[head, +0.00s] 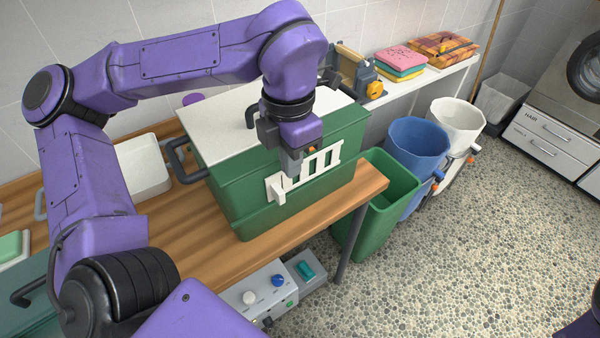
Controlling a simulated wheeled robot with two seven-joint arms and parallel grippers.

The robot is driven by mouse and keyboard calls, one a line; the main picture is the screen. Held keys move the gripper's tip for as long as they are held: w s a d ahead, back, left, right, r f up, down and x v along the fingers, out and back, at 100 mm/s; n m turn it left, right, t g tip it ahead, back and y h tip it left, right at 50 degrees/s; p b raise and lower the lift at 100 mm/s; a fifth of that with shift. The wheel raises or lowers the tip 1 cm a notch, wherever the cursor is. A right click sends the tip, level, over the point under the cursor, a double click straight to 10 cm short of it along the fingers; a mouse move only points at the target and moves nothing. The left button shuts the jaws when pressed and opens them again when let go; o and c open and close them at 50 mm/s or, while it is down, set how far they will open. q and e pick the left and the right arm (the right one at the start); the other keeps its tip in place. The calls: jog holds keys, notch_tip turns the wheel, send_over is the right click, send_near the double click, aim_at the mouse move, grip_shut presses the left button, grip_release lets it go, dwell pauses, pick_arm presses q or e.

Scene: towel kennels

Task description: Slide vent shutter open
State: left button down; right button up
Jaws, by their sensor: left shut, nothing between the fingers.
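A green box (240,205) with a pale lid (225,125) stands on the wooden bench. On its front is a white slotted vent shutter (325,160), with dark gaps between its upright bars. A white tab (277,190) sticks out at its left end. My left gripper (291,170) is shut and empty, pointing down in front of the vent's left part, just right of the tab. It hides some of the vent. I cannot tell whether its fingertips touch the shutter. My right gripper is not in view.
Black handles (182,160) stick out from the box's left side and lid. A green bin (388,190), a blue bucket (417,145) and a white bucket (457,122) stand to the right. Folded towels (400,60) lie on the back shelf. A grey control box (265,290) sits below the bench's front edge.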

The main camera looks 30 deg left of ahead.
aim_at(280, 191)
pick_arm(q)
jog(key=shift+f, duration=0.15)
notch_tip(280, 191, down, 5)
jog(key=b, duration=0.3)
dwell(0.7)
jog(key=shift+s, duration=0.1)
jog(key=shift+s+a, duration=0.25)
jog(key=shift+s, duration=0.3)
jog(key=shift+s+a, duration=0.2)
jog(key=shift+s, duration=0.35)
notch_tip(280, 191, up, 8)
jog(key=w+p, duration=0.1)
jog(key=p, duration=0.7)
jog(key=shift+d+r, duration=0.2)
jog(key=shift+f, duration=0.1)
